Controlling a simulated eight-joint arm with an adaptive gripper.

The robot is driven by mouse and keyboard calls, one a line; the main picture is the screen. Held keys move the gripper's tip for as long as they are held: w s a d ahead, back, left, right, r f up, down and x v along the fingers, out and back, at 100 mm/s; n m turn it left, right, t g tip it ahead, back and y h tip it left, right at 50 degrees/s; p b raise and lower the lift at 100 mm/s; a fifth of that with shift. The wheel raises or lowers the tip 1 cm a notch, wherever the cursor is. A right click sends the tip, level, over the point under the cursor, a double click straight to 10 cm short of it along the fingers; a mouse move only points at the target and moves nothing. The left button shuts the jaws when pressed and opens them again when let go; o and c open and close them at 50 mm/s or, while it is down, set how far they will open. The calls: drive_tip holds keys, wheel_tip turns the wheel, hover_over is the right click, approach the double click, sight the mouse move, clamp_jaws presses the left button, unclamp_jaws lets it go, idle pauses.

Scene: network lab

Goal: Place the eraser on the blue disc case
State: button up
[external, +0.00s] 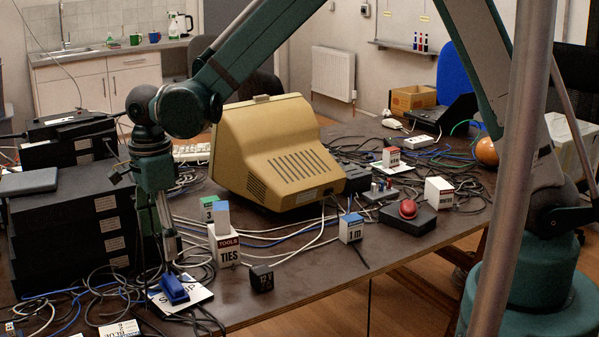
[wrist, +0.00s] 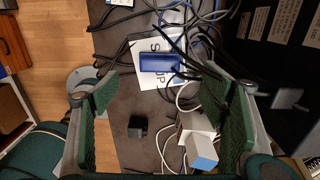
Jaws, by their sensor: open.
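A small blue block (external: 173,290), which looks like the eraser, lies on a white printed sheet (external: 198,296) near the table's front edge. It also shows in the wrist view (wrist: 160,63). A flat slate-blue case (external: 28,182), which may be the blue disc case, lies on top of the black stacked equipment at the left of the external view; I cannot confirm its identity. My gripper (external: 170,252) points down above the block, apart from it. In the wrist view my gripper (wrist: 158,80) is open and empty, its green pads wide apart, with the block beyond them.
A TOOLS/TIES box (external: 226,247) with a blue-topped white block (external: 222,217) on it stands right of my gripper. A small black cube (external: 261,278) sits near the table edge. The black equipment stack (external: 70,225) rises at left. Loose cables surround the sheet. A beige monitor (external: 275,150) stands behind.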

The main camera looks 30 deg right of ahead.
idle(0.4)
drive_tip(key=d+r+n+t, duration=0.1)
drive_tip(key=d+r+n, duration=0.2)
drive_tip(key=d+r, duration=0.5)
drive_tip(key=d+r+n+t+y, duration=0.15)
drive_tip(key=d+r, duration=0.25)
drive_tip(key=d, duration=0.8)
drive_tip(key=d+r+n+t, duration=0.1)
drive_tip(key=d+r+n, duration=0.4)
drive_tip(key=d, duration=0.5)
drive_tip(key=s+d+r+n+t, duration=0.2)
drive_tip(key=s+d+n, duration=0.2)
drive_tip(key=s+d, duration=0.3)
drive_tip(key=s+d+r+n+t+h, duration=0.1)
drive_tip(key=s+d+n, duration=0.3)
drive_tip(key=d, duration=1.3)
drive_tip(key=shift+s+r+t, duration=0.35)
drive_tip(key=shift+s+r, duration=0.35)
drive_tip(key=shift+s, duration=0.9)
drive_tip(key=shift+d+n+h, duration=0.1)
drive_tip(key=shift+n+h, duration=0.15)
